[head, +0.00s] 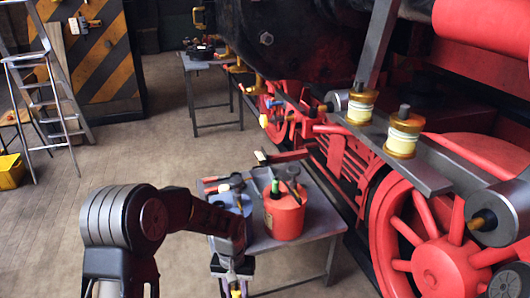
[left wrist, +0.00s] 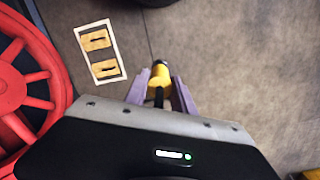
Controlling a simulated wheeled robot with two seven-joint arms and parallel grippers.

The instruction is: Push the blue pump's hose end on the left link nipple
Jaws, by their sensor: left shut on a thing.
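My left gripper (head: 235,286) hangs low in front of the small table in the head view. In the left wrist view the left gripper (left wrist: 159,92) is shut on a yellow hose end (left wrist: 160,75) with a dark tip, which points away from the palm. A blue object (head: 232,201), seemingly the pump, is on the table, partly hidden by my left arm. The hose run is not clear. I cannot tell which fitting is the left link nipple; dark-tipped yellow fittings show on the engine's cylinders (head: 483,220). My right gripper is not in view.
A red can (head: 284,216) and tools stand on the grey table (head: 318,222). Red wheels (head: 440,262) and a grey bar with two yellow-white pots (head: 404,135) lie to the right. A ladder (head: 45,95) stands far left; the floor between is open.

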